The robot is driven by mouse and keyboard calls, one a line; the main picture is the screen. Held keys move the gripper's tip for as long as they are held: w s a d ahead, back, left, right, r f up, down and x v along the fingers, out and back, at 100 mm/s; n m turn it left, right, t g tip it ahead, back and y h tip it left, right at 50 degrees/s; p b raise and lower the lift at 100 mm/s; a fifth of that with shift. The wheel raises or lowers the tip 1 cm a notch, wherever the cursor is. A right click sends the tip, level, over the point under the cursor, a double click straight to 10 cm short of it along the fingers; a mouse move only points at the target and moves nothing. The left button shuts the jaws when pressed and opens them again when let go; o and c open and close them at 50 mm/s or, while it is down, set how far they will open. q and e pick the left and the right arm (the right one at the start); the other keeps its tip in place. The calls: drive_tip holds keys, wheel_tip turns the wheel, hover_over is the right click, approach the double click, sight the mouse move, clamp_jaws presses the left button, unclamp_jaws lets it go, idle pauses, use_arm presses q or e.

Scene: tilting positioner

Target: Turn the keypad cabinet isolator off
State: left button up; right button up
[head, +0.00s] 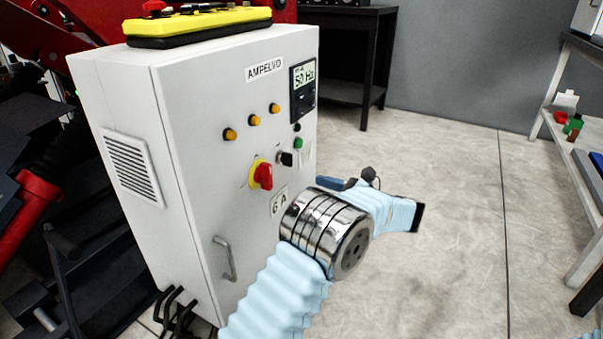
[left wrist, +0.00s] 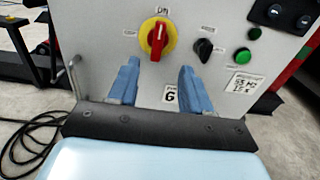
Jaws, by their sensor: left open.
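The light grey cabinet (head: 215,200) stands at left, labelled AMPELVO, with a display reading 50 Hz. I see no clear keypad on it. Its isolator (head: 263,176) is a red handle on a round yellow plate on the front face. In the left wrist view the isolator (left wrist: 157,38) has its handle close to upright. My left gripper (head: 335,183) is in front of the cabinet, right of the isolator, partly hidden behind my wrist. In the left wrist view its two blue fingers (left wrist: 160,68) are apart and empty, with the isolator just above the gap, not between them.
A black selector knob (head: 286,158) and a green button (head: 298,143) sit close right of the isolator. A metal door handle (head: 224,258) is lower down. A yellow pendant (head: 200,22) lies on top. A black table (head: 345,92) stands behind; the floor to the right is clear.

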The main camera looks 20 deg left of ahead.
sight(270, 172)
use_arm(q)
drive_tip(key=a, duration=0.9)
drive_tip(key=w+a, duration=0.1)
drive_tip(key=a, duration=0.3)
drive_tip(key=shift+a+r+b, duration=0.1)
drive_tip(key=shift+a+b, duration=0.25)
clamp_jaws()
